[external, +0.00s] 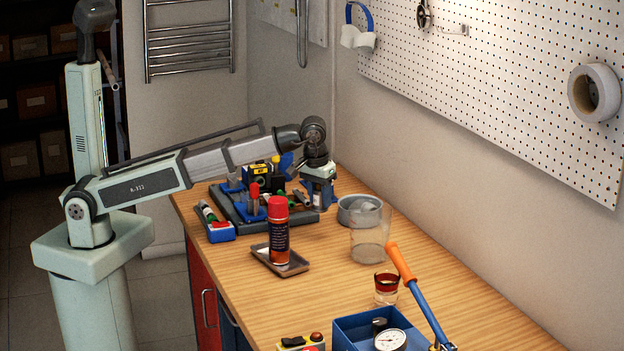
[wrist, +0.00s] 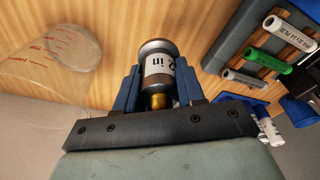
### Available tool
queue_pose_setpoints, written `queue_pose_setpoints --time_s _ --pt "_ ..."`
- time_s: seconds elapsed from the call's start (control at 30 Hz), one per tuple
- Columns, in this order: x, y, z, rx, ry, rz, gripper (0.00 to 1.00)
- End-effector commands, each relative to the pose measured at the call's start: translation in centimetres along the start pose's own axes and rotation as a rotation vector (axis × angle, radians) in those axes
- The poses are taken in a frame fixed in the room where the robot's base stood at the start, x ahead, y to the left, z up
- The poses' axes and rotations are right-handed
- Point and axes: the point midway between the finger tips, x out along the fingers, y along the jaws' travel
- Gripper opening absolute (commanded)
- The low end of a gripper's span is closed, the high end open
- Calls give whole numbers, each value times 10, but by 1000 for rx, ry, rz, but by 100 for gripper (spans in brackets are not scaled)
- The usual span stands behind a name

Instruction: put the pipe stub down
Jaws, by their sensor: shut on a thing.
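My gripper (wrist: 158,78) is shut on the pipe stub (wrist: 157,48), a short metal cylinder with a grey rim, a white label reading "in" and a brass-coloured part. The two blue fingers press on its sides. In the external view my gripper (external: 319,188) points down over the back of the bench, just right of the dark tray.
A dark tray (external: 238,212) of tools and parts lies left of my gripper. A grey ring (external: 346,217) and a clear beaker (external: 371,252) stand to the right. A red-capped can (external: 278,236) stands on a small tray (external: 296,266). Bare wood (external: 330,285) lies in front.

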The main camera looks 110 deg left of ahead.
Motion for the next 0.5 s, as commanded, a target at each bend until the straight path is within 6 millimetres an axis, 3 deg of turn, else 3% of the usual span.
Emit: queue_pose_setpoints --time_s 0.5 --pt "-15 99 134 231 -6 23 0"
